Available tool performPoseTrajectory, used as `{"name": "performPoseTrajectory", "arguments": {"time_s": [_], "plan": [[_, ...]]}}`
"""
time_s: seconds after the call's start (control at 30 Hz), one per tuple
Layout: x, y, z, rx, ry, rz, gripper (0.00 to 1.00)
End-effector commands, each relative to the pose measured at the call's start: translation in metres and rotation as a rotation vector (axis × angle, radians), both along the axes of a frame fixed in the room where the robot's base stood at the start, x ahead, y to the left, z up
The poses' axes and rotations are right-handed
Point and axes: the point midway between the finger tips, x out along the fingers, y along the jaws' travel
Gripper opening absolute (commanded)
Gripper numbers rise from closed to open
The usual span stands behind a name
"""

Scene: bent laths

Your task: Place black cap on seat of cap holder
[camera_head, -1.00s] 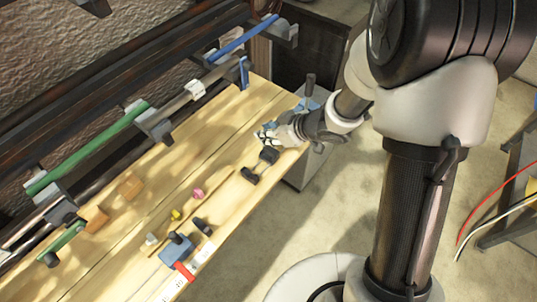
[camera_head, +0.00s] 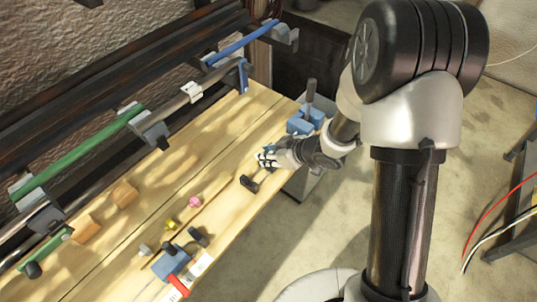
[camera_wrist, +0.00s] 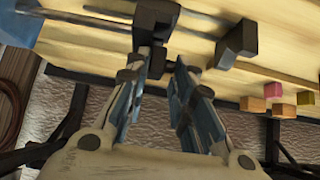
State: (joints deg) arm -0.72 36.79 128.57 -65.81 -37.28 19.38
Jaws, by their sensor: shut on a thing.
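My gripper (camera_head: 268,160) is low over the right part of the bench. In the wrist view its fingers (camera_wrist: 168,62) are closed up, with a black block (camera_wrist: 155,16), taken as the black cap, at their tips; in the head view the hand hides it. A second black piece (camera_head: 249,183) lies on the bench just to the lower left of the hand; it also shows in the wrist view as a dark block (camera_wrist: 237,38) right of the fingers. I cannot tell for sure which thing is the cap holder. A blue block (camera_head: 170,262) with a dark knob stands at the lower left.
Another blue block (camera_head: 305,120) with an upright dark handle stands behind the hand. Orange blocks (camera_head: 124,194), a pink piece (camera_head: 194,201) and a small black piece (camera_head: 198,237) lie farther left. Rails with green and blue laths (camera_head: 245,40) line the wall side.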

Motion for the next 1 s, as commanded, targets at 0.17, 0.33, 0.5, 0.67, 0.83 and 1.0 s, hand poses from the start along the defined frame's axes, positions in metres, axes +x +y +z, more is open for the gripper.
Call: {"name": "performPoseTrajectory", "arguments": {"time_s": [0.17,0.33,0.5,0.67,0.83,1.0], "plan": [[0.0,0.0,-0.007,0.001,0.001,0.0,0.09],[-0.001,0.0,-0.01,-0.001,0.002,0.0,0.09],[-0.002,0.0,-0.011,-0.003,0.006,-0.001,0.32],[-0.002,-0.001,-0.012,-0.004,0.009,-0.001,0.42],[-0.003,-0.001,-0.013,-0.005,0.011,-0.001,0.42],[-0.003,-0.001,-0.012,-0.005,0.012,-0.002,0.42]]}}
